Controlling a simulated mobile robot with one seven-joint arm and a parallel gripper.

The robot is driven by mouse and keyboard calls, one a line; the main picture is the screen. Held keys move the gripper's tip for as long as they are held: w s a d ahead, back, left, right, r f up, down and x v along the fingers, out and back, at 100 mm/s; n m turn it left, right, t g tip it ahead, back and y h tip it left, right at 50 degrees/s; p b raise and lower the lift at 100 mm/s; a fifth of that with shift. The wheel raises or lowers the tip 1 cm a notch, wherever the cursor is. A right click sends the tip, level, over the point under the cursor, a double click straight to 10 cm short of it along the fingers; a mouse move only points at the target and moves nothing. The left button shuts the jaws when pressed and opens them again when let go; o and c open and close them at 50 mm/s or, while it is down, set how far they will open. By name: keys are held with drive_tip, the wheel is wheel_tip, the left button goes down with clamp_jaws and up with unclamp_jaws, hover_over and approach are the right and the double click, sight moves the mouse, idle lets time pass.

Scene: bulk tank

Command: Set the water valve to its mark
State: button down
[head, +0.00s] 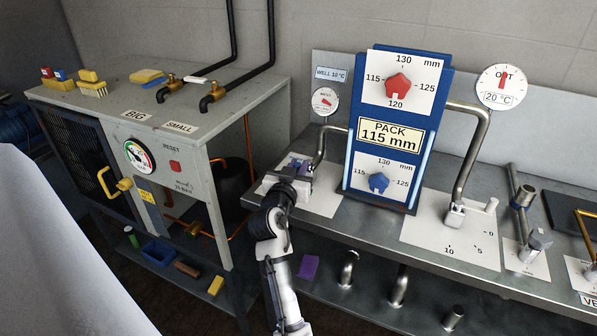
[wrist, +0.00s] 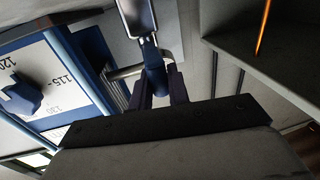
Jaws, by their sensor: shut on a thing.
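My gripper (head: 292,180) is at the left end of the steel bench, at the foot of the left bent pipe (head: 322,148). In the wrist view my gripper (wrist: 157,88) has its two dark fingers closed on the blue part of the water valve handle (wrist: 153,70). A pale metal piece (wrist: 137,18) extends beyond the fingers there. In the head view my gripper and wrist cover most of the valve. A white plate (head: 322,204) lies under it; its scale and mark are hidden. A small round dial (head: 325,101) hangs above.
The blue PACK 115 mm panel (head: 390,133) with red and blue knobs stands close to the right. A second lever pipe (head: 468,150) with a scale plate (head: 420,233) is beyond it. A grey cabinet (head: 185,140) stands left across a gap.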

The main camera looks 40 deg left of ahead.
drive_tip(key=m+h+b, duration=0.1)
drive_tip(key=b, duration=0.1)
drive_tip(key=a+m+t+h+b, duration=0.1)
drive_tip(key=h+b, duration=0.1)
drive_tip(key=b, duration=0.1)
drive_tip(key=shift+a+f+h, duration=0.3)
drive_tip(key=shift+a+r+m+h+b, duration=0.1)
drive_tip(key=shift+a+m+h+b, duration=0.2)
drive_tip(key=shift+m+h+b, duration=0.45)
drive_tip(key=shift+r+m+h, duration=0.2)
drive_tip(key=shift+m+h, duration=0.05)
drive_tip(key=shift+h, duration=0.3)
drive_tip(key=c, duration=1.4)
unclamp_jaws()
drive_tip(key=s+b, duration=0.1)
drive_tip(key=s, duration=0.6)
drive_tip(key=s+b, duration=0.2)
drive_tip(key=s, duration=0.4)
drive_tip(key=shift+s+d, duration=0.2)
drive_tip(key=shift+s, duration=0.2)
drive_tip(key=shift+c, duration=0.3)
